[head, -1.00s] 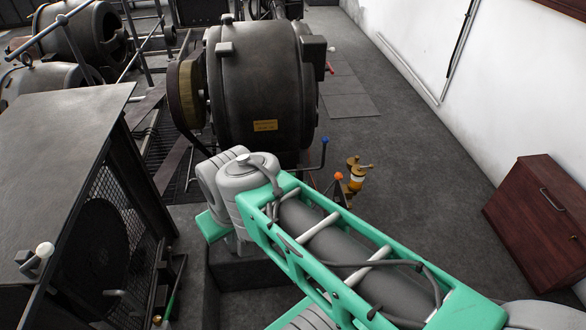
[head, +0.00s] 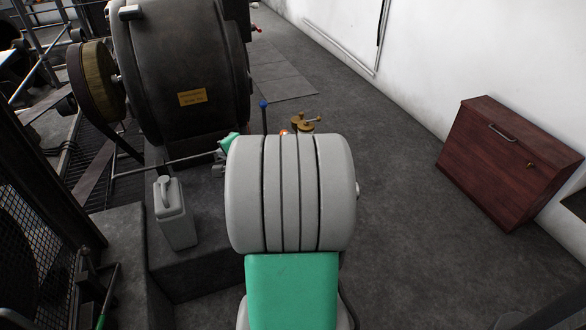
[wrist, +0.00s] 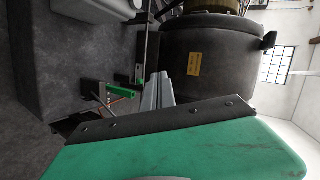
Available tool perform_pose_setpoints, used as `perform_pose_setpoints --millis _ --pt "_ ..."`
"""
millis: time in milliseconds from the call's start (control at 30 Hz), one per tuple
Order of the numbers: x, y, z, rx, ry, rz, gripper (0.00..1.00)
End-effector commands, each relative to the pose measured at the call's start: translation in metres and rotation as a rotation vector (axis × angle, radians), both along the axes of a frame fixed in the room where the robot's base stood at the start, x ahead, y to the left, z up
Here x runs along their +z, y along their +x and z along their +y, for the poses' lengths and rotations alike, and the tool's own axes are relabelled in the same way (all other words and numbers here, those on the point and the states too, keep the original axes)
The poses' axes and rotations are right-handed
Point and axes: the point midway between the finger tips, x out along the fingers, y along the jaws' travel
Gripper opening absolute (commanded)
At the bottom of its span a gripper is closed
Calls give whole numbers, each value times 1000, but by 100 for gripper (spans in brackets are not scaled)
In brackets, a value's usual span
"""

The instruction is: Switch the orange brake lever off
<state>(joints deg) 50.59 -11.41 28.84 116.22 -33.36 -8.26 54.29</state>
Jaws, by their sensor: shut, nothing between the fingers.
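The orange brake lever (head: 283,132) shows only as a small orange tip in the head view, just beyond my arm's large grey joint. The rest of it is hidden behind that joint. My gripper shows in the wrist view (wrist: 158,90) as two grey fingers close together, shut and empty, with the dark dynamo beyond them. I cannot make out the orange lever in the wrist view, so I cannot tell how far the fingers are from it.
A blue-topped lever (head: 264,116) stands left of the orange tip. The large dynamo (head: 180,70) is behind, at left. A brass fitting (head: 305,124) is close by on the right. A grey canister (head: 173,215) stands at left. A wooden cabinet (head: 510,165) is at right, with open floor before it.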

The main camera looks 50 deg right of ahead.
Motion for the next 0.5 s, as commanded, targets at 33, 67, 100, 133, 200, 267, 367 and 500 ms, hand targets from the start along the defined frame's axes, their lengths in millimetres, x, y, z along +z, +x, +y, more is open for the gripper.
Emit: perform_pose_setpoints --millis 33,67,100,133,200,267,367,500 --pt "-56 -16 -51 -149 101 -111 0" --pt "-66 -25 -77 -227 157 -187 0" --pt "-77 -41 -109 -322 224 -286 0" --pt "-83 -53 -130 -384 269 -356 0" --pt "-93 -82 -168 -497 349 -495 0" --pt "-96 -101 -188 -559 393 -579 0" --pt "-95 -116 -203 -605 428 -648 0" --pt "-90 -117 -204 -610 431 -657 0"
